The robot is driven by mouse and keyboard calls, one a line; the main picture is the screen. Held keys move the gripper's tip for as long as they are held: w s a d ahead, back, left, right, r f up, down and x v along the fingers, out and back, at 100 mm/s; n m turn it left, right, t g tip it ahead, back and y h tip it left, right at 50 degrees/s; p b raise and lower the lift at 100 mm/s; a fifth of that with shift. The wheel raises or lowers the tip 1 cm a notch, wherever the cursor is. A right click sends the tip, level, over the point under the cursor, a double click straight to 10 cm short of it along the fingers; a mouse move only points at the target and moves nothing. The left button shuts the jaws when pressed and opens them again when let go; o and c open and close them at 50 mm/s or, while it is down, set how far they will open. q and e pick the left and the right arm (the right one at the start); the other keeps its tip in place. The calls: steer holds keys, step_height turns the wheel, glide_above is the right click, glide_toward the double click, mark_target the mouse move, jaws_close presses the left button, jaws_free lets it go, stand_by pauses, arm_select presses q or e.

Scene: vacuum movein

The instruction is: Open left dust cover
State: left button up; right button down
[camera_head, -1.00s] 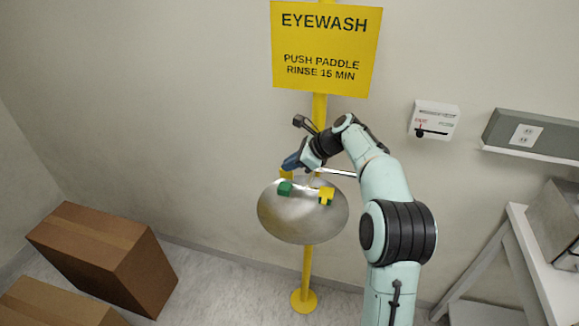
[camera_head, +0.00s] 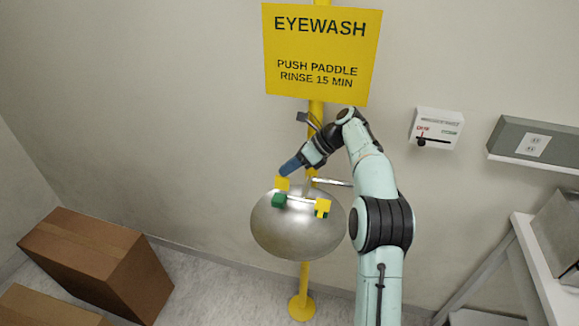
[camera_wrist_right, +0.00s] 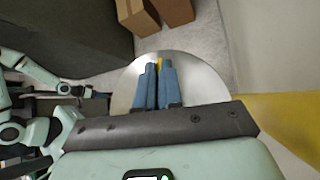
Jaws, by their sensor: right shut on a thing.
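The left dust cover (camera_head: 282,184) is a small yellow cap standing raised above and behind the left green nozzle (camera_head: 279,201), whose top is bare. My right gripper (camera_head: 287,171) reaches down from above with its blue fingers at this cover. In the right wrist view its fingers (camera_wrist_right: 159,66) are nearly together with a yellow strip of the cover (camera_wrist_right: 160,62) between them. The right dust cover (camera_head: 323,206) sits over the right green nozzle (camera_head: 319,214). In the wrist view my left gripper (camera_wrist_right: 96,93) shows small and dark; its jaws are unclear.
The steel bowl (camera_head: 298,240) surrounds the nozzles on a yellow post (camera_head: 304,280). A metal paddle arm (camera_head: 335,182) sticks out right, close to my right arm. The yellow sign (camera_head: 321,55) hangs above. Cardboard boxes (camera_head: 97,258) stand on the floor at left; a white table (camera_head: 530,260) is at right.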

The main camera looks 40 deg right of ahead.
steer(key=c, duration=1.3)
jaws_free()
